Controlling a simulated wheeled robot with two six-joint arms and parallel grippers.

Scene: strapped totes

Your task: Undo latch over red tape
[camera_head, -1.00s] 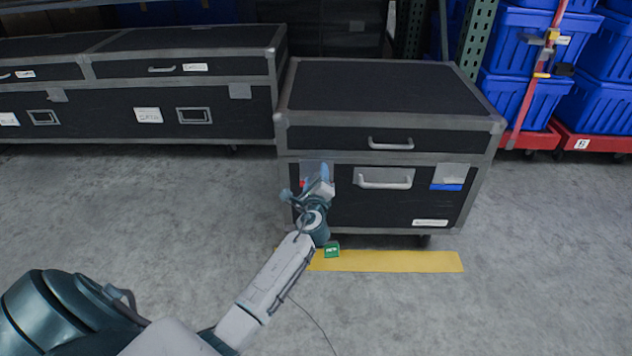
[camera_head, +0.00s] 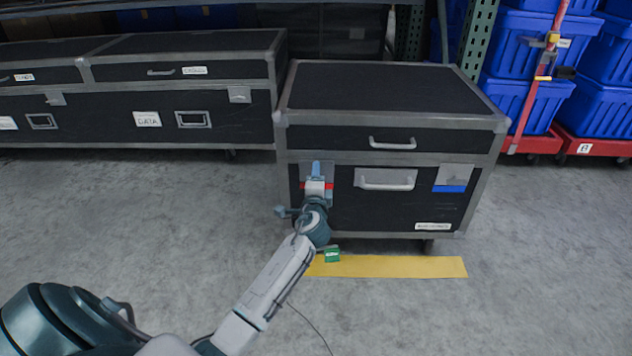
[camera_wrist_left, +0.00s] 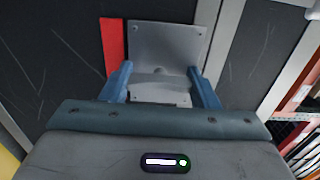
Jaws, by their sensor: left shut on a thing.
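The black case (camera_head: 430,210) with grey metal edges stands on the floor. On its front left is a grey latch plate (camera_wrist_left: 165,45) with red tape (camera_head: 329,186) behind it; the tape is a red strip in the left wrist view (camera_wrist_left: 113,45). My left gripper (camera_head: 316,168) is at this latch in the head view. In the wrist view, its blue fingers (camera_wrist_left: 160,78) stand on either side of the latch's lower part and are shut on it. The gripper hides part of the latch in the head view. My right gripper is out of view.
A second latch over blue tape (camera_head: 451,188) is on the case's front right, with a handle (camera_head: 387,180) between. Long black cases (camera_head: 100,120) stand left, blue totes (camera_head: 600,100) right.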

